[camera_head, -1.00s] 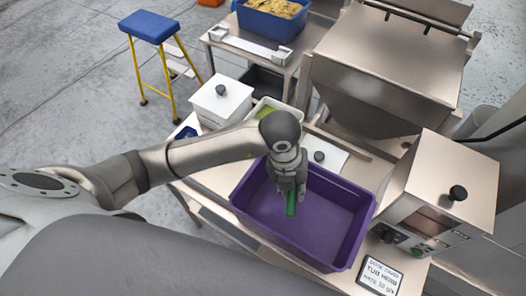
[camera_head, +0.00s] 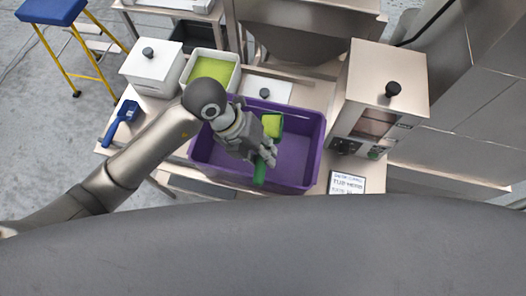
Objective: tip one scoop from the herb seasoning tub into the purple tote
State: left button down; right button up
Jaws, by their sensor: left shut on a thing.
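The open white tub (camera_head: 236,77) with yellow-green herb seasoning (camera_head: 208,72) stands behind the purple tote (camera_head: 312,150). My left gripper (camera_head: 267,156) is over the tote and shut on the green scoop (camera_head: 259,174). The scoop's handle sticks out on the near side of the fingers. Its bowl on the far side shows yellow-green seasoning (camera_head: 270,123) in it. The scoop is inside the tote's outline; its exact height above the floor cannot be told. The visible tote floor looks bare. My right gripper is out of view.
A lidded white tub (camera_head: 150,72) and a blue scoop (camera_head: 122,122) are left of the open tub. A white lid (camera_head: 268,92) lies behind the tote. A metal machine (camera_head: 385,75) and a label card (camera_head: 346,183) stand at the right. A blue stool (camera_head: 52,12) is far left.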

pick_arm(q)
jog(key=shift+w+a+f+h+b, duration=0.1)
jog(key=shift+f+h+b, duration=0.4)
jog(key=shift+b, duration=0.4)
jog(key=shift+a+f+g+h+b, duration=0.15)
jog(key=shift+f+g+h+b, duration=0.15)
jog(key=shift+h+b, duration=0.65)
jog(key=a+g+h+b, duration=0.1)
jog(key=h+b, duration=0.3)
jog(key=b, duration=0.2)
jog(key=a+g+h+b, duration=0.1)
jog(key=h+b, duration=0.3)
jog(key=b, duration=0.3)
jog(key=a+g+h+b, duration=0.1)
jog(key=h+b, duration=0.3)
jog(key=b, duration=0.2)
jog(key=shift+w+a+r+b, duration=0.1)
jog(key=shift+w+a+b, duration=0.3)
